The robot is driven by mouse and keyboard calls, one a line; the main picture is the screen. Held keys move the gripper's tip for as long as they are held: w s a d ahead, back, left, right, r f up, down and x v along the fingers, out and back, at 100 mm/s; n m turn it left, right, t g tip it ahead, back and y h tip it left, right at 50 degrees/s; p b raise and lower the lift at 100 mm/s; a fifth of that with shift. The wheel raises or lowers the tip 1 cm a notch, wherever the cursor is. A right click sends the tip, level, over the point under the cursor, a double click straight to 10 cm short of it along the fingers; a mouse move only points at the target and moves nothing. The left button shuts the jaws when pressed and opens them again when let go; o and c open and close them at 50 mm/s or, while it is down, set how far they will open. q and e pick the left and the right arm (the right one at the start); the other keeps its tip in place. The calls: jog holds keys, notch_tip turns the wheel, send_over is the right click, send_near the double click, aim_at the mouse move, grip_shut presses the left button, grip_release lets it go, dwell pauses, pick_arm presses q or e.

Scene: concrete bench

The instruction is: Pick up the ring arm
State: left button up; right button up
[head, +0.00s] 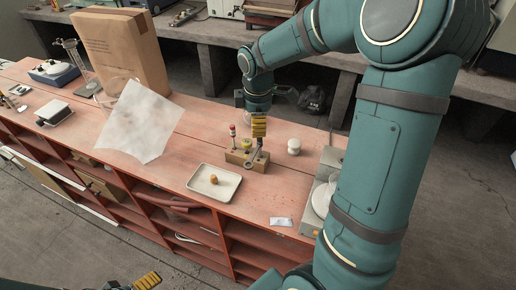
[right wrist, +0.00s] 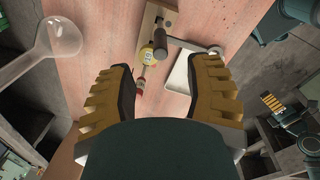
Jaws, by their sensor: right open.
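The ring arm, a grey metal rod with a ringed end (head: 256,156), stands at the wooden block (head: 240,159) on the bench. In the right wrist view the ring arm (right wrist: 190,45) reaches out sideways from a dark cylinder by the block (right wrist: 150,20). My right gripper (head: 259,127) is open and empty above the block; in its wrist view the spread fingers (right wrist: 163,72) point toward the block, with the ring arm beyond the tips. My left gripper (head: 148,281) is at the bottom edge of the head view, only partly seen.
A red-and-white tube (head: 232,132) and a yellow piece (right wrist: 147,54) are at the block. A white bottle (head: 294,147) stands right. A paper bag (head: 122,50) and white sheet (head: 140,122) are left.

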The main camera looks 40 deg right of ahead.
aim_at(260, 142)
jog(key=shift+d+f+b, duration=0.15)
jog(key=shift+f+b, duration=0.1)
jog(key=shift+f, duration=1.1)
jog(key=shift+d+f+b, duration=0.15)
jog(key=shift+f+b, duration=0.05)
jog(key=shift+f, duration=1.15)
grip_shut()
